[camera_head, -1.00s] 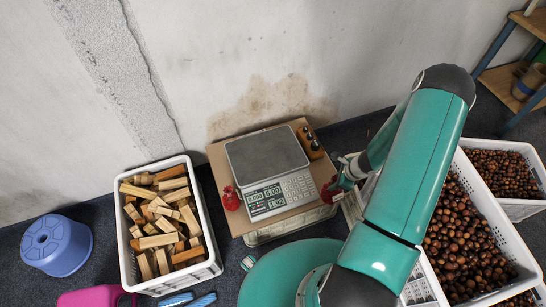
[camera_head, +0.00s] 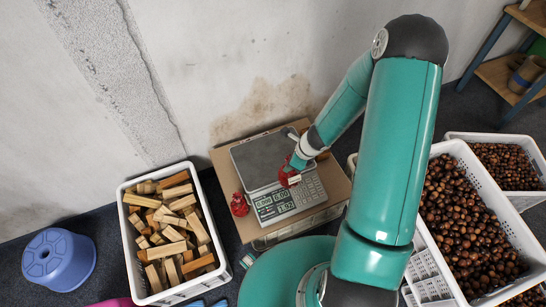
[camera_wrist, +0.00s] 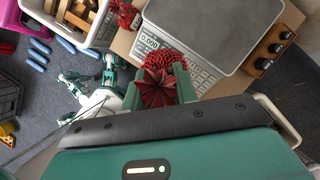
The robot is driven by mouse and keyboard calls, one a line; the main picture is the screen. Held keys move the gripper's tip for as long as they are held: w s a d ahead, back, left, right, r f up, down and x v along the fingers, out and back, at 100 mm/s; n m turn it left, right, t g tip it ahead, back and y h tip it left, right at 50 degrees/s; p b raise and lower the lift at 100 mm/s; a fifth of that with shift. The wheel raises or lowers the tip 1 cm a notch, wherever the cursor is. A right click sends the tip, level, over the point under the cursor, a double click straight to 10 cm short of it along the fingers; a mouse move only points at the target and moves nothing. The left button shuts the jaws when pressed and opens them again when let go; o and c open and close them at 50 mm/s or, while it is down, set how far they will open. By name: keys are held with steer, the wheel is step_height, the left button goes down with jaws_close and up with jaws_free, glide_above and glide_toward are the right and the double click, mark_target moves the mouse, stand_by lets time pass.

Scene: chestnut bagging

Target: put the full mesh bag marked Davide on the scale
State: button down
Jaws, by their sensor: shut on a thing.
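The scale (camera_head: 262,160) has a bare grey plate and a lit display, and stands on a cardboard sheet; the plate also shows in the wrist view (camera_wrist: 205,25). A second red mesh bag (camera_head: 239,204) stands on the cardboard left of the display; it also shows in the wrist view (camera_wrist: 124,14).
A white crate of wood blocks (camera_head: 130,250) stands left of the scale. White crates of chestnuts (camera_head: 475,165) stand at the right. A wooden block with dark knobs (camera_wrist: 273,45) sits beside the plate. A blue stool (camera_head: 58,258) is at the far left.

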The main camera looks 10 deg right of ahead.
steer(key=w+f, duration=1.3)
steer(key=shift+w+a, duration=0.35)
steer(key=c, duration=1.1)
jaws_free()
steer(key=shift+f, duration=0.1)
